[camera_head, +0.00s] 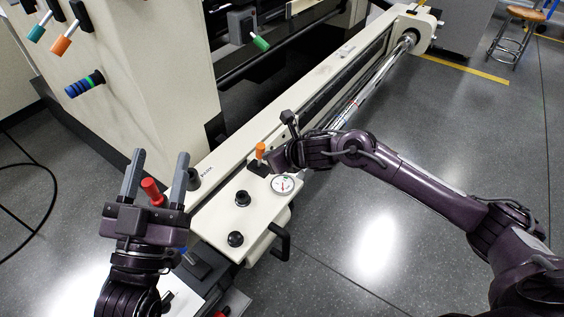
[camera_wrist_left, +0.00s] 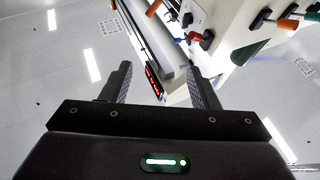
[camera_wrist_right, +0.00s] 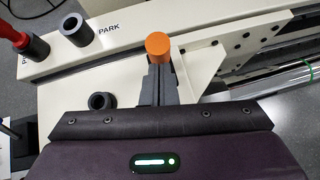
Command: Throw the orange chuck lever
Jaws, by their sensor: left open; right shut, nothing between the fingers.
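An orange-knobbed lever (camera_head: 260,150) stands on the cream machine bed beside my right gripper. In the right wrist view its round orange knob (camera_wrist_right: 158,45) shows just beyond the fingertips. My right gripper (camera_wrist_right: 160,72) is shut with nothing between its fingers; whether they touch the lever is unclear, and its lower part is hidden. My left gripper (camera_head: 160,155) is open and empty at the near left. Another orange handle (camera_head: 61,46) is on the upright cabinet at upper left. I cannot tell from a label which orange one is the chuck lever.
A red handle (camera_head: 153,191) stands near the left gripper. A dial gauge (camera_head: 283,184) and black knobs (camera_head: 243,198) are on the bed's near end. Floor at right is mostly clear.

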